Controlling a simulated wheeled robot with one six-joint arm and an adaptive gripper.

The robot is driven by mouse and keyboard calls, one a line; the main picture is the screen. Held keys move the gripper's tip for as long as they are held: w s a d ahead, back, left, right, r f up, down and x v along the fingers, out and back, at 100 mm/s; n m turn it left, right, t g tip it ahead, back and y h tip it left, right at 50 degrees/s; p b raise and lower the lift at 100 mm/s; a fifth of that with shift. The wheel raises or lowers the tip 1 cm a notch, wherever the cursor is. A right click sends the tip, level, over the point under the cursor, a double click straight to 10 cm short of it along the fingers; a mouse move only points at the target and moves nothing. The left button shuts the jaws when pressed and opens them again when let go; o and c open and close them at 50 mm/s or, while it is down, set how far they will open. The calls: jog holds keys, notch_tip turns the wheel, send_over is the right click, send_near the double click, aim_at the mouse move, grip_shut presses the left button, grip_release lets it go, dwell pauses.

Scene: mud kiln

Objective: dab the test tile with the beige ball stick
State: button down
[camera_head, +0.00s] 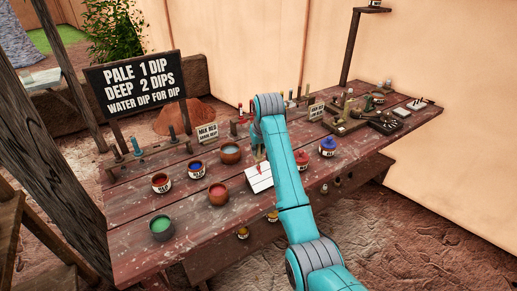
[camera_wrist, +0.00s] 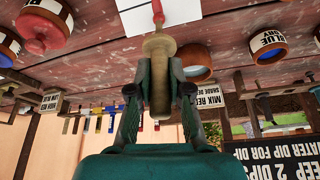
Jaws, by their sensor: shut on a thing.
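In the head view my arm hides most of the gripper and stick.
Signs and upright tools line the back.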

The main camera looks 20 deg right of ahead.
dwell(0.4)
jog(key=shift+r, duration=4)
dwell(0.7)
